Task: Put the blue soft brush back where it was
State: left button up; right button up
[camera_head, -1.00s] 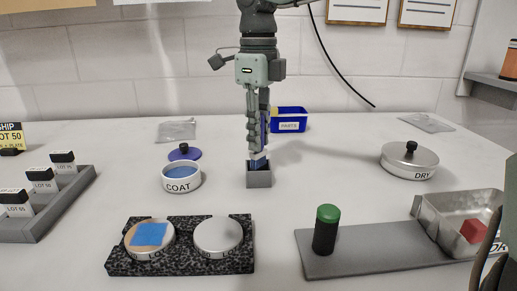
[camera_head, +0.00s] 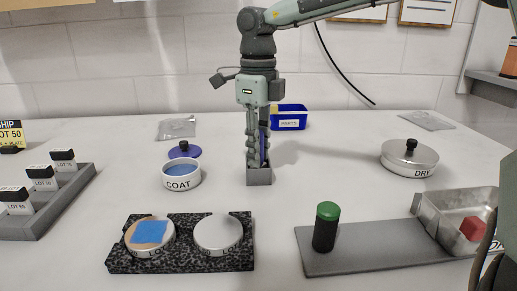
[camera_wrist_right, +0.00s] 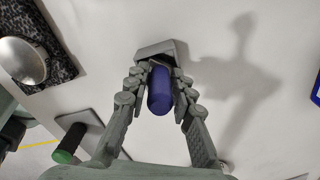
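The blue soft brush (camera_wrist_right: 160,92) stands upright with its lower end in the small grey square holder (camera_head: 259,178); its bristles are hidden inside. My right gripper (camera_head: 259,160) points straight down over the holder, its fingertips close to the rim. Its fingers lie on both sides of the brush's blue handle and look shut on it. In the right wrist view the handle's rounded end shows between the fingers (camera_wrist_right: 164,75). My left gripper is not in view.
The COAT dish (camera_head: 181,176) stands close on the left, its blue lid (camera_head: 184,151) behind it. The blue parts bin (camera_head: 290,118) is behind. In front are a speckled block (camera_head: 181,262) and a grey mat (camera_head: 370,240) with a green-capped bottle (camera_head: 326,228). The DRY pot (camera_head: 409,160) stands right.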

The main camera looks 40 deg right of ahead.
jog(key=shift+o, duration=1.1)
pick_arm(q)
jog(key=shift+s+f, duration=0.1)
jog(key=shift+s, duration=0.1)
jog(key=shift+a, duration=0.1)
pick_arm(e)
jog(key=shift+r, duration=0.1)
jog(key=shift+r, duration=0.6)
notch_tip(320, 180, up, 10)
jog(key=shift+f, duration=0.1)
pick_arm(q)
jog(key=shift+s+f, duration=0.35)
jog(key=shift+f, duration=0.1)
pick_arm(e)
jog(key=shift+r, duration=0.6)
